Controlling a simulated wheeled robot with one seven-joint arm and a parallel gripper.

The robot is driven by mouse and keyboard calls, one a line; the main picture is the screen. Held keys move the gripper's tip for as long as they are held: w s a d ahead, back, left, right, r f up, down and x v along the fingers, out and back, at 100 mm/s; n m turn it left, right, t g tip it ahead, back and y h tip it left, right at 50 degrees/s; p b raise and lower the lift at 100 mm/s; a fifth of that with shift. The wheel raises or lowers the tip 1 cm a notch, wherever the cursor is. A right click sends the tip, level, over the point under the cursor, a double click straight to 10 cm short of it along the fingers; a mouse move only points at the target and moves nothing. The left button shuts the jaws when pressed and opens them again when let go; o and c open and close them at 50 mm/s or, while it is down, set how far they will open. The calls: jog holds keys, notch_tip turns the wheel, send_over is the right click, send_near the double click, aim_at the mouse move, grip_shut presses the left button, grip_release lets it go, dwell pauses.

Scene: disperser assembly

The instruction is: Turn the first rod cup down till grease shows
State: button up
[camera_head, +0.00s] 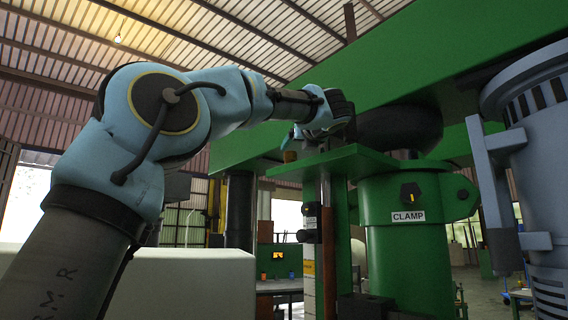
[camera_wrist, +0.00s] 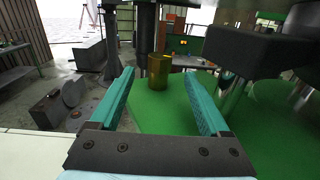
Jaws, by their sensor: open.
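A brass-coloured cup (camera_wrist: 158,71) stands upright on a green plate (camera_wrist: 163,112) in the wrist view. My gripper (camera_wrist: 159,77) is open, with one teal finger on each side of the picture and the cup ahead between their tips. I see no contact between fingers and cup. No grease can be made out at the cup.
A dark block (camera_wrist: 262,50) hangs at the upper right of the wrist view. In the head view a green column marked CLAMP (camera_head: 408,216) stands under the plate, a large green beam (camera_head: 400,60) runs overhead, and a grey-blue motor housing (camera_head: 540,130) is at the right.

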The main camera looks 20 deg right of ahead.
aim_at(289, 155)
jog(key=w+p, duration=0.1)
jog(key=w, duration=0.2)
jog(key=w+d+p, duration=0.1)
jog(key=w+p, duration=0.1)
jog(key=w, duration=0.1)
jog(key=w+p, duration=0.1)
jog(key=w, duration=0.3)
jog(key=shift+d+r+p, duration=0.15)
jog(key=shift+d+p, duration=0.1)
jog(key=shift+p, duration=0.05)
jog(key=shift+w+d, duration=0.1)
jog(key=shift+w, duration=0.65)
grip_shut()
